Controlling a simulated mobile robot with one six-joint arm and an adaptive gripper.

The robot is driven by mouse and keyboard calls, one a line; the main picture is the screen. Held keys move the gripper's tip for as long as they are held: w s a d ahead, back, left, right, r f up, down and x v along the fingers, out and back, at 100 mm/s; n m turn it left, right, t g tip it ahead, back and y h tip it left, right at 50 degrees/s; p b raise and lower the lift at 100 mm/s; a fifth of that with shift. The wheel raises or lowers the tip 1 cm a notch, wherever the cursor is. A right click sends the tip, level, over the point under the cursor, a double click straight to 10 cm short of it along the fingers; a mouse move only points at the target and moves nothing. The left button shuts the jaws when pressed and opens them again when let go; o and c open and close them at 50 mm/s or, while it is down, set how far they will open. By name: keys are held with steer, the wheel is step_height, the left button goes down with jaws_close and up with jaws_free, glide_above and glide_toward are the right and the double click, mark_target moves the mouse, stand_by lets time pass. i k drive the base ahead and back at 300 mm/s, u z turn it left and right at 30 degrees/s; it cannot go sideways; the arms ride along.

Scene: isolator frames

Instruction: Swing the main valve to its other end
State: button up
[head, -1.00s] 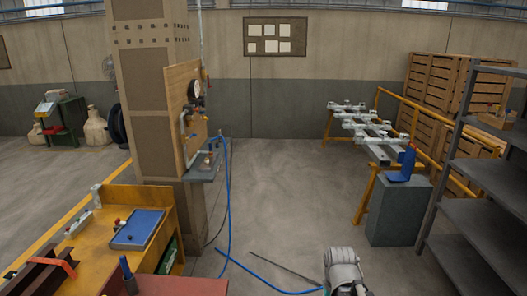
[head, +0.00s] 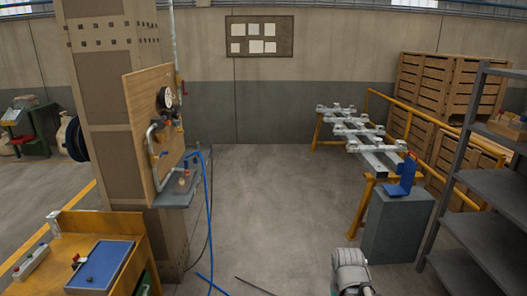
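A plywood panel (head: 140,120) is fixed to the column at the left of the head view. It carries a round gauge (head: 165,97), a bent grey pipe (head: 151,145) and small valve fittings (head: 168,124) with orange-red parts. A small blue handle (head: 163,154) shows low on the pipe, and a red handle (head: 181,90) shows beside the panel's right edge. I cannot tell which of these is the main valve or how its handle is turned. Part of my arm shows at the bottom, right of centre; my gripper is not visible.
A grey shelf (head: 178,193) juts out below the panel, with blue hoses (head: 210,220) hanging to the floor. A yellow bench (head: 70,222) stands front left. A pipe rack (head: 365,152), grey block (head: 398,225) and shelving (head: 475,202) stand right.

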mark_target(182, 80)
steer(key=u, duration=0.05)
steer(key=i, duration=1.55)
steer(key=u, duration=0.25)
steer(key=i, duration=0.8)
steer(key=u, duration=0.45)
steer(key=i, duration=0.8)
steer(key=u, duration=0.35)
steer(key=i, duration=0.8)
steer(key=u, duration=0.3)
